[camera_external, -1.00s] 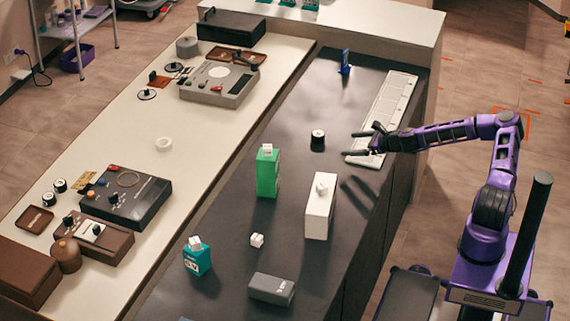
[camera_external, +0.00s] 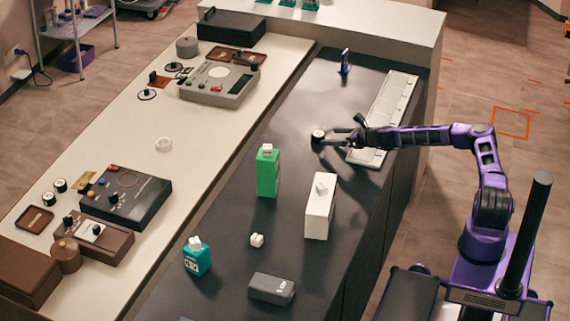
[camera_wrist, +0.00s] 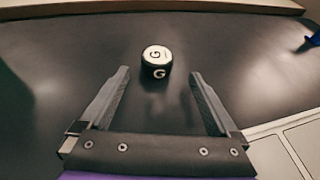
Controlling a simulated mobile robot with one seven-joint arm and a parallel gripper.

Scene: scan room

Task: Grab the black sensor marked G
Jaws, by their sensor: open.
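The black sensor (camera_external: 318,136) is a short upright cylinder with a white top on the dark counter. In the wrist view the sensor (camera_wrist: 157,62) shows a G on its top and another on its side. It stands just beyond the fingertips, near the midline between them. My gripper (camera_external: 338,138) is low over the counter to the right of the sensor, pointing at it. In the wrist view my gripper (camera_wrist: 160,73) is open with nothing between its fingers. The fingers do not appear to touch the sensor.
A green box (camera_external: 267,172) and a white box (camera_external: 319,207) stand nearer the camera. A white panelled tray (camera_external: 390,105) lies right of the sensor, under my arm. A small blue item (camera_external: 345,62) stands farther back. The counter around the sensor is clear.

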